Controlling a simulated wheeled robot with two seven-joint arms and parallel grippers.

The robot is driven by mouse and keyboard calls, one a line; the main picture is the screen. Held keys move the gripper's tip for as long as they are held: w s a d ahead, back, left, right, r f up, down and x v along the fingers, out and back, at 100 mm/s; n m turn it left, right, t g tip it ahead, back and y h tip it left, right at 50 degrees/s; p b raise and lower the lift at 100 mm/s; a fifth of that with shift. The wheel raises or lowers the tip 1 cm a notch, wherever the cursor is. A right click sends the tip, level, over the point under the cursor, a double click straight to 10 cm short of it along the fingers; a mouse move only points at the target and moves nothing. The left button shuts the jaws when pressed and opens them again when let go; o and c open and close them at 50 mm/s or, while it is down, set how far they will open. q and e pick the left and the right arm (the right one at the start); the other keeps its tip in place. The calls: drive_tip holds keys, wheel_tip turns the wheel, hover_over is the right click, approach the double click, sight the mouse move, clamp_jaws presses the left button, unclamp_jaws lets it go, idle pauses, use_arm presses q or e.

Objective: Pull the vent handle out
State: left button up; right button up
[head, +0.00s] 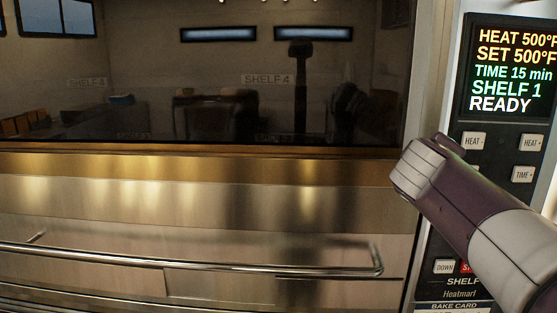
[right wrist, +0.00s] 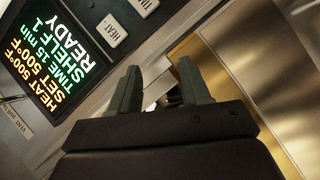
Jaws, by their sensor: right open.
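My right gripper (right wrist: 159,67) is open, its two dark fingers spread apart in the right wrist view. A small dark part with a metallic edge (right wrist: 172,99) shows in the gap between the fingers; I cannot tell whether it is the vent handle or whether a finger touches it. A vent label (right wrist: 18,122) is at the left edge of the right wrist view, beside a thin metal piece (right wrist: 12,98). In the head view my right arm covers part of the control panel, its fingers are not visible, and I see no clear vent handle. My left gripper is not in view.
The oven has a dark glass window (head: 200,90) and a long horizontal bar handle (head: 180,263) below it. The control panel's display (head: 510,70) reads READY, with HEAT and TIME buttons (head: 523,174) below. The space before the glass is clear.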

drive_tip(key=a+f+g+y, duration=0.2)
drive_tip(key=f, duration=0.6)
drive_tip(key=a+f+g+y, duration=0.1)
drive_tip(key=a+f+y, duration=0.1)
drive_tip(key=f, duration=0.5)
drive_tip(key=s+a+f+m+g+y, duration=0.2)
drive_tip(key=s+a+f+g, duration=0.1)
drive_tip(key=s+f, duration=0.7)
drive_tip(key=s+a+f+m+g+y, duration=0.2)
drive_tip(key=s+f+g, duration=0.3)
drive_tip(key=s+f, duration=0.5)
wheel_tip(320, 180, down, 7)
drive_tip(key=shift+s+a+f+m, duration=0.15)
drive_tip(key=shift+a+m, duration=0.6)
drive_tip(key=shift+m, duration=0.05)
